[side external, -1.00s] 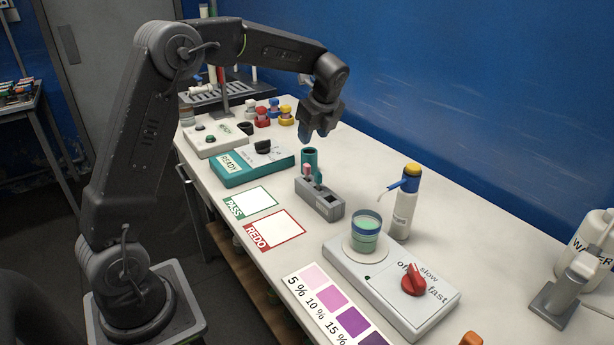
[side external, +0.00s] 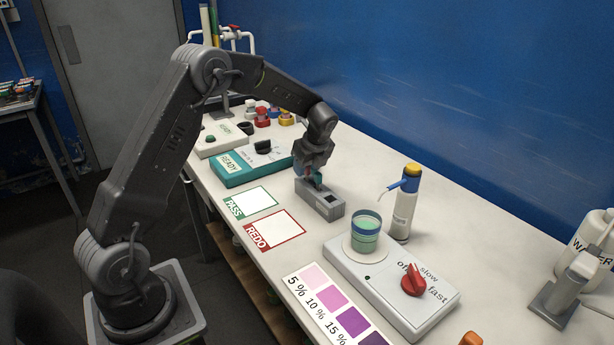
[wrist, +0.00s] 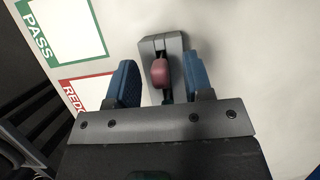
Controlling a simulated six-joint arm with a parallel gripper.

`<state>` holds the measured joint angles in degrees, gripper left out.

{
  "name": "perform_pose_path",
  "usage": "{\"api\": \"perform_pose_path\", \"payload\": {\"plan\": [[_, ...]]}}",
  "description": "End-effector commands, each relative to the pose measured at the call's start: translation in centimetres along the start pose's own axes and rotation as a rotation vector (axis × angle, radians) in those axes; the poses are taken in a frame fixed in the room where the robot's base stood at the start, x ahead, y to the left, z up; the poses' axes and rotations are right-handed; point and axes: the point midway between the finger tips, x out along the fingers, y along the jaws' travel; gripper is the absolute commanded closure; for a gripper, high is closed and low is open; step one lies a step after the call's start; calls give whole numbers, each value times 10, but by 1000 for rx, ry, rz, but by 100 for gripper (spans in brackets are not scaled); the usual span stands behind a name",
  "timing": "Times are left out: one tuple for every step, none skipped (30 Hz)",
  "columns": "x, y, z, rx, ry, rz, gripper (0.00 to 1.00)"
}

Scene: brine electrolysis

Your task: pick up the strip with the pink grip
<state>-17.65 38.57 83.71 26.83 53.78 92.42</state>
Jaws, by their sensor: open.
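The strip's pink grip (wrist: 160,73) shows in the wrist view, standing in the grey holder (wrist: 174,45). My gripper (wrist: 163,82) is open, with one blue finger on each side of the pink grip. In the side view my gripper (side external: 312,178) is down at the left end of the grey holder (side external: 325,204) and hides most of the grip.
The PASS card (side external: 250,202) and REDO card (side external: 275,231) lie left of the holder. The teal READY box (side external: 245,166) is behind them. A stirrer (side external: 392,287) with a green-filled beaker (side external: 365,238) and a blue-topped bottle (side external: 403,207) stand to the right.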

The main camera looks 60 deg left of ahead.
Motion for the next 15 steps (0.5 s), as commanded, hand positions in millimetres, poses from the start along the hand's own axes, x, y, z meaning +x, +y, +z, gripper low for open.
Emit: {"api": "perform_pose_path", "payload": {"plan": [[8,0,1,-1,0,1,53],[11,0,1,-1,1,1,53],[15,0,1,-1,0,0,53],[16,0,1,-1,0,-1,53],[18,0,1,-1,0,-2,53],[19,0,1,-1,0,-3,53],[19,0,1,-1,0,-3,53],[19,0,1,-1,0,-3,53],[19,0,1,-1,0,-3,53],[19,0,1,-1,0,-3,53],[19,0,1,-1,0,-3,53],[19,0,1,-1,0,-3,53],[19,0,1,-1,0,-3,55],[19,0,1,-1,0,-3,58],[19,0,1,-1,0,-3,62]]}}
